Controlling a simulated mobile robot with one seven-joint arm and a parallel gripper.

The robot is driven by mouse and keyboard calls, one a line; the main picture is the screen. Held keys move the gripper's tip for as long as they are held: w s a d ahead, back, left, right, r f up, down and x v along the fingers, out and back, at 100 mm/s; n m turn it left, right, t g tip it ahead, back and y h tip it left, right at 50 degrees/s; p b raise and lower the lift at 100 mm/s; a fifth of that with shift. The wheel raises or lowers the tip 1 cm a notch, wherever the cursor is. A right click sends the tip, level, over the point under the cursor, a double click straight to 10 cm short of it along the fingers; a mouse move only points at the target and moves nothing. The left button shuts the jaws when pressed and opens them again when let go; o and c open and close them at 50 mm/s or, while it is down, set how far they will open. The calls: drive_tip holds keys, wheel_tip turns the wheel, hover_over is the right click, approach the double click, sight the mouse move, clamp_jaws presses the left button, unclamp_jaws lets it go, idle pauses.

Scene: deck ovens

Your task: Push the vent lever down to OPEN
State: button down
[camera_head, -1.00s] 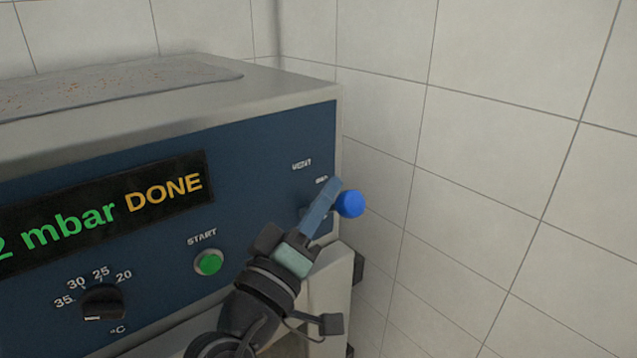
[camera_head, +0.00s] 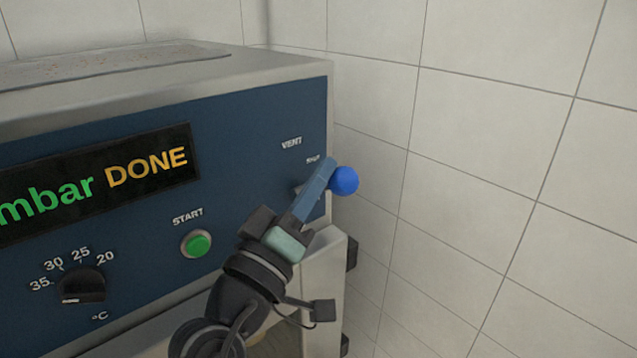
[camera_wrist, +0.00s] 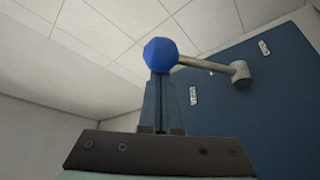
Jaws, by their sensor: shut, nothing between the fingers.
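The vent lever ends in a blue ball knob (camera_head: 344,181), to the right of the VENT and SHUT labels on the blue panel. In the wrist view the knob (camera_wrist: 161,54) sits on a grey rod (camera_wrist: 205,65) that runs to a round pivot (camera_wrist: 241,72) on the panel. My gripper (camera_head: 324,171) is shut and empty, with its blue-grey fingers beside the knob's left side. In the wrist view the fingertips (camera_wrist: 161,78) appear just under the knob and overlap it; I cannot tell whether they touch. My gripper hides most of the lever rod in the head view.
The panel carries a display (camera_head: 100,178) reading "mbar DONE", a green START button (camera_head: 196,244) and a black °C dial (camera_head: 81,286). A tiled wall (camera_head: 480,180) stands close on the right. A pale block (camera_head: 325,290) is below the lever.

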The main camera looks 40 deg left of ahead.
sight(334, 193)
drive_tip(key=shift+d+f+b, duration=0.15)
drive_tip(key=shift+f+b, duration=0.2)
drive_tip(key=shift+b, duration=0.15)
drive_tip(key=f+m+b, duration=0.1)
drive_tip(key=b, duration=0.3)
drive_tip(key=d+f+m+t+h+b, duration=0.1)
drive_tip(key=m+b, duration=0.1)
drive_tip(key=b, duration=0.1)
drive_tip(key=shift+f+h+b, duration=0.15)
drive_tip(key=shift+h+b, duration=0.15)
drive_tip(key=shift+b, duration=0.1)
wheel_tip(334, 193, down, 7)
drive_tip(key=d+m+t+h+b, duration=0.1)
drive_tip(key=m+h+b, duration=0.6)
drive_tip(key=b, duration=1.6)
drive_tip(key=m, duration=0.5)
drive_tip(key=shift+m+h, duration=0.3)
drive_tip(key=shift+m, duration=0.1)
drive_tip(key=shift+f+b, duration=0.15)
drive_tip(key=shift+b, duration=0.3)
